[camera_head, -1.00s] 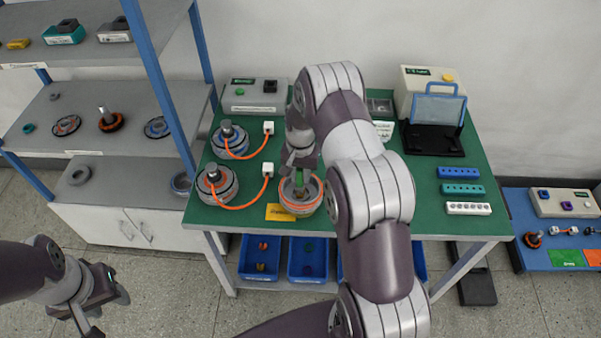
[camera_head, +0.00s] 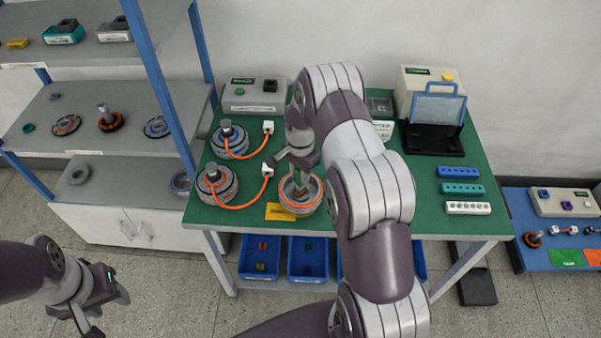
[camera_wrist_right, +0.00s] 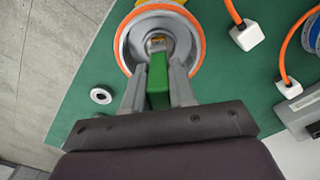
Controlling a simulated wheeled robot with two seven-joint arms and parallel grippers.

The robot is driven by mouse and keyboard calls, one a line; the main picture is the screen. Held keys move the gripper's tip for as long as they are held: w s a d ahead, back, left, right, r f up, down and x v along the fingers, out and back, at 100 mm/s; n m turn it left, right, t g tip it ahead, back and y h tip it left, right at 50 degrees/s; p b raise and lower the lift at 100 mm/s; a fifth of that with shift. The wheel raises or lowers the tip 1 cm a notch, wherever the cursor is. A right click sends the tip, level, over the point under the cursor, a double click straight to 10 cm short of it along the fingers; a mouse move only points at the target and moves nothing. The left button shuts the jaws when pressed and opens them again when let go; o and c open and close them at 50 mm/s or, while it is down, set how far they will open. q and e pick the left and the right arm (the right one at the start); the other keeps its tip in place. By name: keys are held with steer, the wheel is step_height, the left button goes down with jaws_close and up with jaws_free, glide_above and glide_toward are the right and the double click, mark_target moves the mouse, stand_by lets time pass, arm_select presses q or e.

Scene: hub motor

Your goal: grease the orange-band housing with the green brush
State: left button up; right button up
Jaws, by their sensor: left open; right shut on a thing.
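The orange-band housing (camera_head: 301,204) is a grey open bowl with an orange rim near the front edge of the green table. It also shows in the right wrist view (camera_wrist_right: 196,52). My right gripper (camera_head: 300,180) is above it, shut on the green brush (camera_wrist_right: 157,80). The brush's tip reaches over the inside of the housing; whether it touches the surface I cannot tell. In the head view the brush is mostly hidden by the gripper. My left gripper (camera_head: 98,312) is open and empty, low at the left, away from the table.
Two motors with orange cables (camera_head: 217,184) (camera_head: 230,140) stand left of the housing. A yellow tag (camera_head: 279,212) lies beside it. A small grey ring (camera_wrist_right: 101,96) lies on the table. Blue bins (camera_head: 261,258) sit below. A shelf rack (camera_head: 165,90) stands at the left.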

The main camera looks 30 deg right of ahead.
steer(key=n, duration=0.5)
steer(key=shift+f+n, duration=0.1)
steer(key=shift+n, duration=0.2)
steer(key=shift+s, duration=0.1)
step_height(320, 180, up, 8)
steer(key=p, duration=0.6)
steer(key=shift+r, duration=0.2)
steer(key=shift+f, duration=0.1)
